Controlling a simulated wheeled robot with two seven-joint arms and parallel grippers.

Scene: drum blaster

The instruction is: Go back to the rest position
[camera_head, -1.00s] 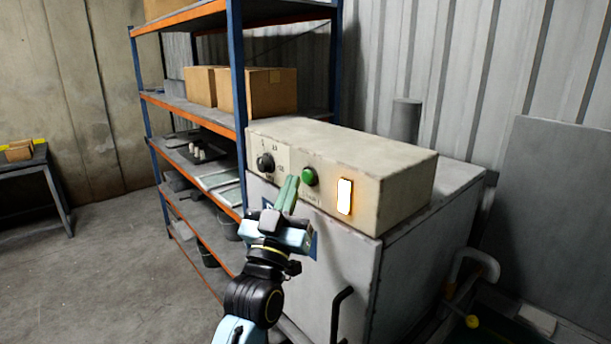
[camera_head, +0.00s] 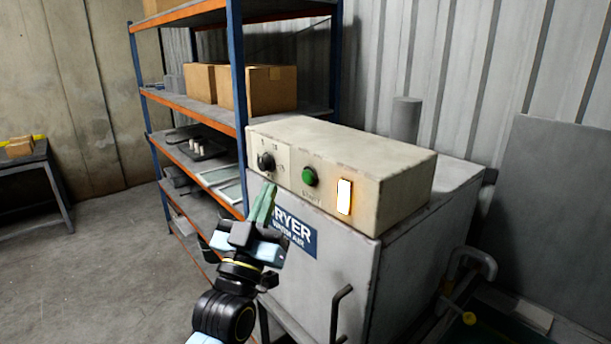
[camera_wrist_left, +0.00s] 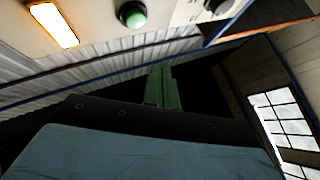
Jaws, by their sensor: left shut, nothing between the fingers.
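My left gripper (camera_head: 264,203) is in front of the dryer, below the control box and to the left of the green button. Its green fingers are shut and empty, apart from the panel. In the left wrist view the shut fingers (camera_wrist_left: 161,88) point up at the middle. The control box (camera_head: 400,185) carries a black knob (camera_head: 266,162), a green start button (camera_head: 309,177) and a lit white lamp (camera_head: 344,197). The left wrist view also shows the green button (camera_wrist_left: 132,15) and the glowing lamp (camera_wrist_left: 54,25). My right gripper is not in view.
The dryer cabinet (camera_head: 345,262) has a blue label (camera_head: 294,236) and a black door handle (camera_head: 338,305). A blue and orange shelf rack (camera_head: 237,80) with cardboard boxes (camera_head: 268,90) stands behind on the left. The floor (camera_head: 110,265) at left is clear.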

